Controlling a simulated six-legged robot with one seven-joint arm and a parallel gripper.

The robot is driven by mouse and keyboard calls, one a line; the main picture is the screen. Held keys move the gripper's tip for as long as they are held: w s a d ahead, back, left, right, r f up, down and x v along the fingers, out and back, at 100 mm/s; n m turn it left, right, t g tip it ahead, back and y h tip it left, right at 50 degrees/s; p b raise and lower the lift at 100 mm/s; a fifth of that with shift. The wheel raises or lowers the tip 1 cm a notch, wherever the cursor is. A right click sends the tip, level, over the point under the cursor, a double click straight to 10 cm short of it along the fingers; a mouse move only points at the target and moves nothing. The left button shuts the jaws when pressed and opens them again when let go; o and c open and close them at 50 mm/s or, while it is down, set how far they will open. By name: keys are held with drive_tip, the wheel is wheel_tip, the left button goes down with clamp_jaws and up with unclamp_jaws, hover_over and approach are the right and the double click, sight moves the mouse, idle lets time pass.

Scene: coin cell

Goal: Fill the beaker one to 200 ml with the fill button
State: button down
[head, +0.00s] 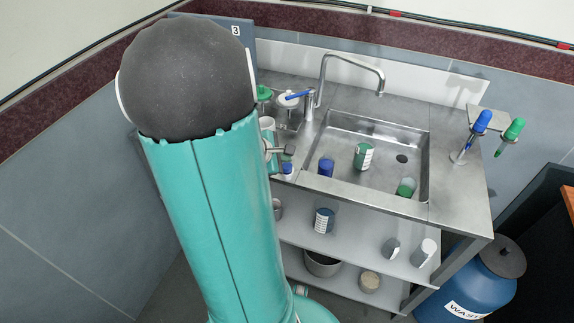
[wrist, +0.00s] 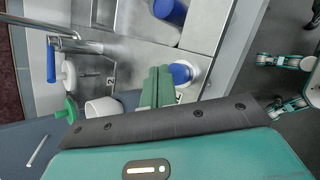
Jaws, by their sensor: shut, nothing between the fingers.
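My gripper (wrist: 158,70) shows in the wrist view with its two green fingers together, pointing at the counter, and nothing between them. A small blue-topped round item (wrist: 181,74) is just right of the fingertips; whether they touch is unclear. It also shows on the counter left of the sink in the head view (head: 287,169). A white cup-like vessel (wrist: 102,108) is left of the fingers, near a "2" mark. I cannot tell which vessel is beaker one, nor read any level. I cannot make out the fill button for certain.
The steel sink (head: 345,122) holds a blue container (head: 326,166), a green-and-white container (head: 363,156) and a green one (head: 406,187). The tap (head: 322,75) arches over it. My arm covers the counter's left. A blue waste drum (head: 470,290) stands at lower right.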

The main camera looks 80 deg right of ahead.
drive_tip(key=shift+r, duration=2.5)
drive_tip(key=w+a+r+m+t+y, duration=0.1)
drive_tip(key=w+a+r+m+t, duration=0.35)
drive_tip(key=w+a, duration=1.25)
drive_tip(key=a+r+t+y, duration=0.2)
drive_tip(key=a+r+y, duration=0.1)
drive_tip(key=a, duration=1.1)
drive_tip(key=a+r+n+t+y, duration=0.1)
drive_tip(key=a+r+t+y, duration=0.2)
drive_tip(key=a, duration=1.1)
wheel_tip(320, 180, up, 2)
drive_tip(key=shift+w+a+r+t+y, duration=0.1)
drive_tip(key=shift+w+a+t+y, duration=0.3)
drive_tip(key=shift+y, duration=0.1)
drive_tip(key=shift+s+d, duration=0.1)
drive_tip(key=shift+d, duration=0.1)
